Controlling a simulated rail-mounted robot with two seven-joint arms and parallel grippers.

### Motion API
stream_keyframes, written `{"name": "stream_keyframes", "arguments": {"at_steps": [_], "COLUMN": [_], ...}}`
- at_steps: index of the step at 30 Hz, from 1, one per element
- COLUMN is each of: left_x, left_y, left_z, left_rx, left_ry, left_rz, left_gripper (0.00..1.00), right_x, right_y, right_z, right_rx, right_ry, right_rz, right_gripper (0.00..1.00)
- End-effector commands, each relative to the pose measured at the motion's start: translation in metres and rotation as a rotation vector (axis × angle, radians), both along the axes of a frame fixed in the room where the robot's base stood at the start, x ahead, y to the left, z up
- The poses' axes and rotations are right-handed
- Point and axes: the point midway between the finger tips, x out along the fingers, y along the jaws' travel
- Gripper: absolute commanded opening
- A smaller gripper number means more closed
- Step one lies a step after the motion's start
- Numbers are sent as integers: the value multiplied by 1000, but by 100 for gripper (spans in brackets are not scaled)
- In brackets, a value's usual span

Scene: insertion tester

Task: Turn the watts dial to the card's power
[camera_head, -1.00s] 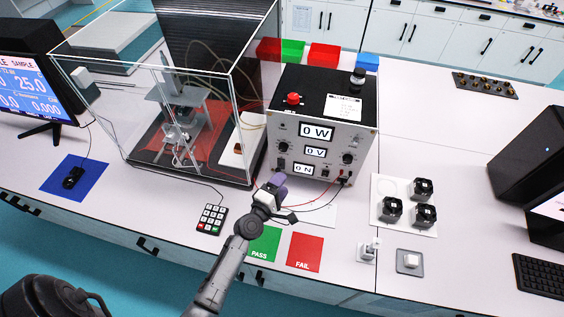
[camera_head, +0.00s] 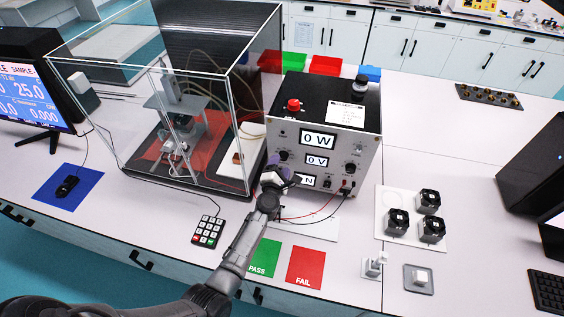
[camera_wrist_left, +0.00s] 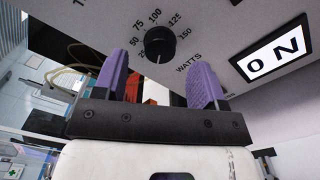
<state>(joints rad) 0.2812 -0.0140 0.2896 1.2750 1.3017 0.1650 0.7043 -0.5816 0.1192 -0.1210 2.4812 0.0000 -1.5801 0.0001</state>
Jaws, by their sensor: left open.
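The power supply (camera_head: 340,180) stands mid-table, its displays reading 0 W, 0 V and ON. Its watts dial (camera_wrist_left: 155,46) is a black round knob in the left wrist view, with numbers from 25 to 150 around it. A pale line shows on the knob's lower side. A printed white card (camera_head: 345,114) lies on top of the supply; its text is too small to read. My left gripper (camera_wrist_left: 160,72) is open, its two purple fingers on either side of the dial in the picture. Contact cannot be told. In the head view my left gripper (camera_head: 275,172) is at the panel's left side.
A clear-walled test chamber (camera_head: 180,110) stands close left of the supply. A keypad (camera_head: 207,230), green PASS mat (camera_head: 262,257) and red FAIL mat (camera_head: 305,265) lie in front. Red and black leads (camera_head: 325,208) hang from the panel. Black fan-like parts (camera_head: 428,200) sit at the right.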

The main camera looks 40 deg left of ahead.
Motion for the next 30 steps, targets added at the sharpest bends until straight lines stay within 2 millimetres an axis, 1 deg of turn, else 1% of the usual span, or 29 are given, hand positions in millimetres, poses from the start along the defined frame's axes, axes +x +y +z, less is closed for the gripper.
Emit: {"name": "stream_keyframes", "arguments": {"at_steps": [1, 3, 9, 21, 30], "left_x": [7, 14, 26, 28, 28], "left_y": [4, 7, 12, 13, 13], "left_z": [-1, -2, 0, 0, 0], "left_rx": [1, 2, 1, 1, 1], "left_ry": [0, 0, 0, 0, 0], "left_rz": [1, 1, -1, 0, 0], "left_gripper": [65, 65, 65, 64, 35], "right_x": [0, 0, 1, 1, 1], "right_y": [-1, -2, -2, -1, 1], "right_z": [-4, -6, -10, -10, -10], "right_rx": [-2, -6, -8, -2, 4], "right_ry": [0, -1, 0, 0, -1], "right_rz": [1, 3, 4, -2, -4], "right_gripper": [43, 43, 43, 43, 43]}}
